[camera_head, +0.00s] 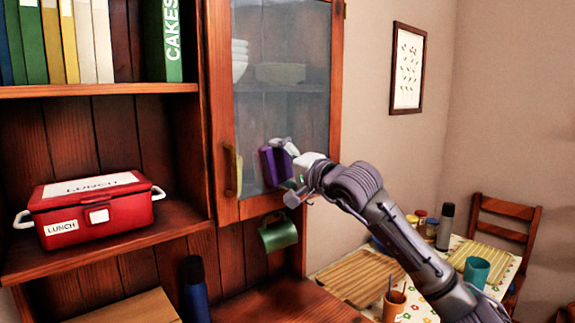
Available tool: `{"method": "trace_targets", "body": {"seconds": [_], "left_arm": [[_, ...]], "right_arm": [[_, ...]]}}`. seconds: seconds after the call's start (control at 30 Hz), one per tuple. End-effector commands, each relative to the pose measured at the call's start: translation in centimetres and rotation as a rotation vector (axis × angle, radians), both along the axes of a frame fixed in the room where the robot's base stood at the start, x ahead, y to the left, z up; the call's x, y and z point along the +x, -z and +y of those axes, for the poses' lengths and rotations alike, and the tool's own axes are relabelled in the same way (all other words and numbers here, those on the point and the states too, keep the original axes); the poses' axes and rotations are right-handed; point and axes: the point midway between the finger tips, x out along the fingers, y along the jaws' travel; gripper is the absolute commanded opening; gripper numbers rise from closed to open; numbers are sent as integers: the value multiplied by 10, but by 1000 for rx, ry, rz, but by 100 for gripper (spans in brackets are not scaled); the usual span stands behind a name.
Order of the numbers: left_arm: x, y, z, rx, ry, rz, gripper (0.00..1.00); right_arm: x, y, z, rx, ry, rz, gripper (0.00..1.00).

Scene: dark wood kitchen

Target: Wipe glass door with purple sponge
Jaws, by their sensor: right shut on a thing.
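The glass door (281,115) is a wood-framed cabinet door in the middle of the head view, and it looks shut. Its handle (229,170) is on the left side of the frame. My right gripper (285,157) is shut on the purple sponge (271,168), in front of the lower part of the pane. The sponge is at or very near the glass; I cannot tell if it touches. The gripper hides part of the sponge. My left gripper is not in view.
A red lunch box (95,208) sits on the left shelf, below several books (58,42). A green mug (278,232) hangs under the door. A dark blue bottle (194,288) stands below. A table (413,300) with cups and mats is at the lower right.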

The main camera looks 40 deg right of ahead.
Motion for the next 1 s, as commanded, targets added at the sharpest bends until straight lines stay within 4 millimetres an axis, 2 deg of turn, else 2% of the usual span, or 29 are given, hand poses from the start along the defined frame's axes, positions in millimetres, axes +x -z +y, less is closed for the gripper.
{"method": "trace_targets", "body": {"seconds": [0.03,0.2,0.57,1.0], "left_arm": [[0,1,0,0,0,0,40],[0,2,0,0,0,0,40],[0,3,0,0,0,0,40],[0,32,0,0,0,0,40]], "right_arm": [[0,1,7,1,-6,0,54],[0,1,18,1,-6,1,54],[0,2,20,3,-7,1,54],[-41,4,14,-1,-1,-2,54]]}}
